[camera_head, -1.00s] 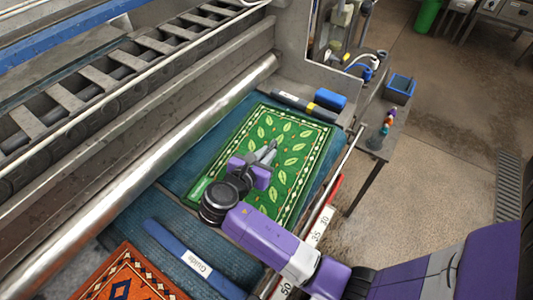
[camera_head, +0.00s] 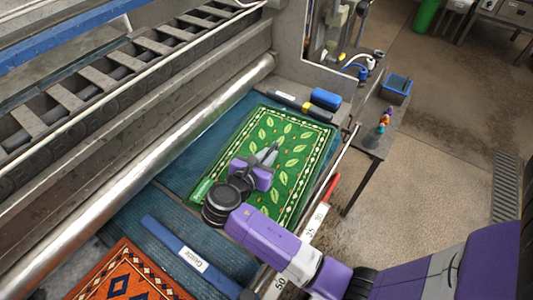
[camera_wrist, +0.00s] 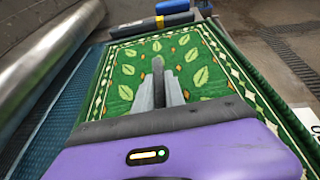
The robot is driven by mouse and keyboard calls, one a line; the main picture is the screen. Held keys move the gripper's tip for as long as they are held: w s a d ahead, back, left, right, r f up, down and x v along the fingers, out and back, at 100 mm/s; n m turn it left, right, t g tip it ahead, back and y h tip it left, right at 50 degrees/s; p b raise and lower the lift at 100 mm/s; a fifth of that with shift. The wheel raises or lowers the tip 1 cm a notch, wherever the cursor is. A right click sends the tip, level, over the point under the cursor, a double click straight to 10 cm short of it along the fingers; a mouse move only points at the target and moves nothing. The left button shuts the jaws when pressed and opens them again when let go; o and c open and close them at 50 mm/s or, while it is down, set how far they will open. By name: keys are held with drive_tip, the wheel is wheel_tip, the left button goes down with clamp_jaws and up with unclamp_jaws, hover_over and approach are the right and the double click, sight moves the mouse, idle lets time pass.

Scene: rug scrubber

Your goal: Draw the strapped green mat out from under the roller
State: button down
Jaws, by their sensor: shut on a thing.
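The green mat (camera_head: 300,133), with a leaf pattern and cream border, lies flat on the blue bed (camera_head: 205,150). Its whole outline shows in front of the shiny metal roller (camera_head: 185,128), with a strip of blue bed between them. A small green label is at its near left corner. My gripper (camera_head: 270,152) is over the mat's middle. In the wrist view, my gripper (camera_wrist: 160,85) is shut on a dark grey upright piece, seemingly the strap (camera_wrist: 158,64). Where the strap joins the mat is hidden by the fingers.
A blue guide bar (camera_head: 175,243) and an orange patterned rug (camera_head: 125,275) lie at the near left. A blue block (camera_head: 326,98) and a dark bar (camera_head: 290,100) sit beyond the mat's far edge. A numbered scale (camera_head: 312,228) and metal rail run along the bed's right edge.

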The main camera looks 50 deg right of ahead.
drive_tip(key=shift+s, duration=0.55)
drive_tip(key=c, duration=1.3)
unclamp_jaws()
drive_tip(key=shift+b+v, duration=0.3)
drive_tip(key=shift+v, duration=3.55)
